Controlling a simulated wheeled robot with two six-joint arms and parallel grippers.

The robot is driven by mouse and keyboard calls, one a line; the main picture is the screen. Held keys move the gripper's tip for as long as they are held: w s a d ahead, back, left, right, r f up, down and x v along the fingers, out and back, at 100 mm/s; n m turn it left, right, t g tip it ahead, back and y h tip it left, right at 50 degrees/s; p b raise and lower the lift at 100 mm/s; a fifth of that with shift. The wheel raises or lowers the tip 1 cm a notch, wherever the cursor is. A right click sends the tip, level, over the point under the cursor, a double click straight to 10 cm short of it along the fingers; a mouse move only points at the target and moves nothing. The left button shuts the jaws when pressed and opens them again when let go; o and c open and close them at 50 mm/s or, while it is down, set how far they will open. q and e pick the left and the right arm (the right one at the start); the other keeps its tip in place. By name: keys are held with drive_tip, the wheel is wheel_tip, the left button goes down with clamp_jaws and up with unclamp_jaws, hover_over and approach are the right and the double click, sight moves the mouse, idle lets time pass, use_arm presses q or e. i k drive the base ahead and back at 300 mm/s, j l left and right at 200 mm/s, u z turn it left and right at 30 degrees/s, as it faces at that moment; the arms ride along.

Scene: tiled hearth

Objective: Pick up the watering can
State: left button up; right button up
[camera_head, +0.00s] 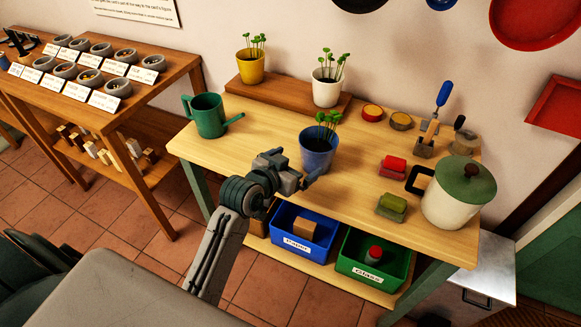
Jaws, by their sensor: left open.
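The green watering can (209,117) stands upright at the left end of the wooden table (270,113). Its handle is on the left and its spout points right. My left gripper (298,172) is open and empty, over the table's front edge. It is to the right of the can and nearer to me, apart from it. It is just in front of the blue pot (318,151), and I cannot tell whether it touches the pot. My right gripper is not in view.
A yellow pot (250,68) and a white pot (326,91) stand on a raised board behind. A cream canister (456,198), sponges and tools fill the right side. Blue (302,237) and green (372,262) bins sit below. A shelf unit with bowls stands left.

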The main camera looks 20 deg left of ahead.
sight(215, 117)
drive_tip(key=u, duration=1.3)
